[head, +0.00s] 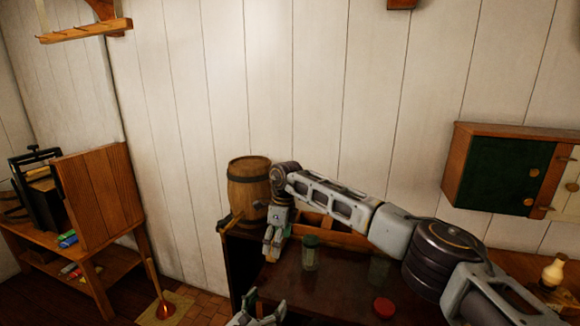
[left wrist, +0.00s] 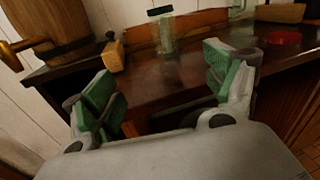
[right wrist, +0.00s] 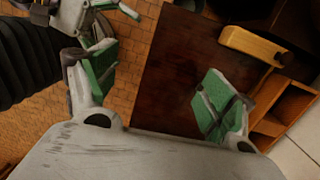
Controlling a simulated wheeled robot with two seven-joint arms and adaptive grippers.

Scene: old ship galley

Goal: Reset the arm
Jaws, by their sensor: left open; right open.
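My left gripper (head: 264,308) shows only as fingertips at the bottom edge of the head view. Its green-padded fingers stand apart in the left wrist view (left wrist: 165,88), with nothing between them, in front of the dark counter (left wrist: 185,88). My right arm reaches across the head view from the right, and its gripper (head: 272,248) hangs over the left part of the counter (head: 340,290). In the right wrist view its fingers (right wrist: 160,90) are spread and empty. A wooden block (right wrist: 250,45) lies near it on the counter, apart from the fingers.
A barrel (head: 249,185) stands at the counter's back left. A green-lidded glass jar (head: 311,255) and a red lid (head: 383,307) are on the counter, close to my right arm. A green-fronted cabinet (head: 505,170) hangs at right. A wooden stand (head: 100,190) is at left.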

